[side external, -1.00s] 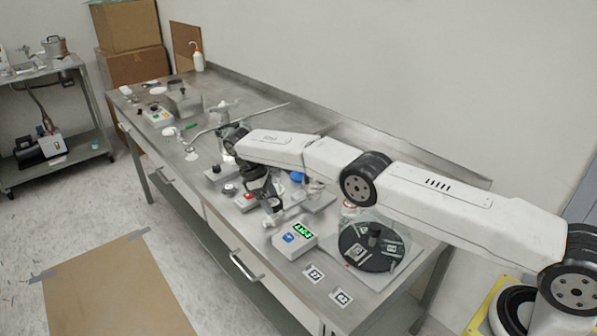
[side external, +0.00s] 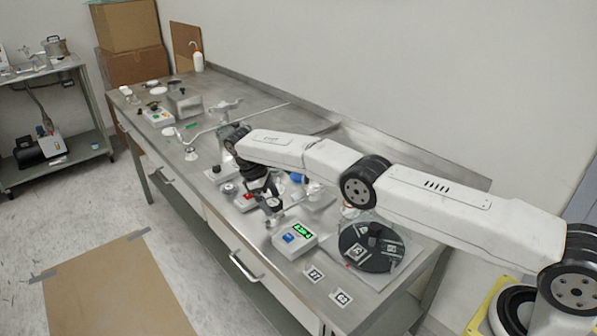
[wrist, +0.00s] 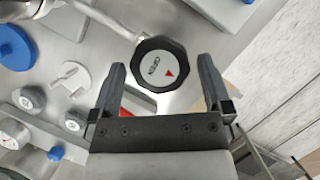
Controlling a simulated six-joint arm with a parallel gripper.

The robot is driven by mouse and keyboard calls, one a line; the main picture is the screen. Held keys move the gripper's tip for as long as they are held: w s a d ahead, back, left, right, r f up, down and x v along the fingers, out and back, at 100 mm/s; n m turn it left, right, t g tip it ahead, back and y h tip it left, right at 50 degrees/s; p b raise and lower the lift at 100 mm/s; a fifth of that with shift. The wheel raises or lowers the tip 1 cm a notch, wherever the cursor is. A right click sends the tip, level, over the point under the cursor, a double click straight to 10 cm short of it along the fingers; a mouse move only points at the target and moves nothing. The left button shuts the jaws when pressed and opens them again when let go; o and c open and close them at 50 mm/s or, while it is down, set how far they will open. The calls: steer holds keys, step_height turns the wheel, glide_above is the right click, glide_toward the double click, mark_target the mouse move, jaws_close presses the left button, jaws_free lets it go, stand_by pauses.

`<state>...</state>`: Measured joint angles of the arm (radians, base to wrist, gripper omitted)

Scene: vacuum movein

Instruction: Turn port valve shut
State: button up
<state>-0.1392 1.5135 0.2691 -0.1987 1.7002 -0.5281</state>
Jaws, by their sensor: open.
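A black faceted knob (wrist: 160,64), which appears to be the port valve, shows in the wrist view. Its white face carries small lettering that seems to read "OPEN" and a red triangle. My gripper (wrist: 161,68) is open, with one finger to the left of the knob and the other to the right. Gaps show between both fingers and the knob, so it is not gripped. In the side view my gripper (side external: 268,203) points down over the near part of the bench, and the knob cannot be made out clearly there.
A white box with a green display (side external: 294,238) and a dark round plate (side external: 370,250) stand close by on the bench (side external: 215,215). A blue round part (wrist: 16,47), a white tap-like handle (wrist: 72,77) and grey knobs (wrist: 28,98) lie left of my gripper in the wrist view.

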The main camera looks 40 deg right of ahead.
steer(key=shift+r, duration=0.1)
steer(key=shift+r, duration=1.5)
steer(key=s+d+r, duration=0.1)
steer(key=s+r, duration=0.8)
steer(key=s, duration=0.5)
steer(key=shift+r, duration=0.4)
steer(key=n+t+y, duration=0.3)
steer(key=n+t, duration=0.1)
steer(key=n, duration=0.5)
glide_above(277, 203)
steer(key=w, duration=0.1)
steer(key=f, duration=0.5)
steer(key=shift+w+a+f, duration=0.1)
steer(key=shift+a+f, duration=0.1)
steer(key=shift+a, duration=0.15)
steer(key=shift+f, duration=0.1)
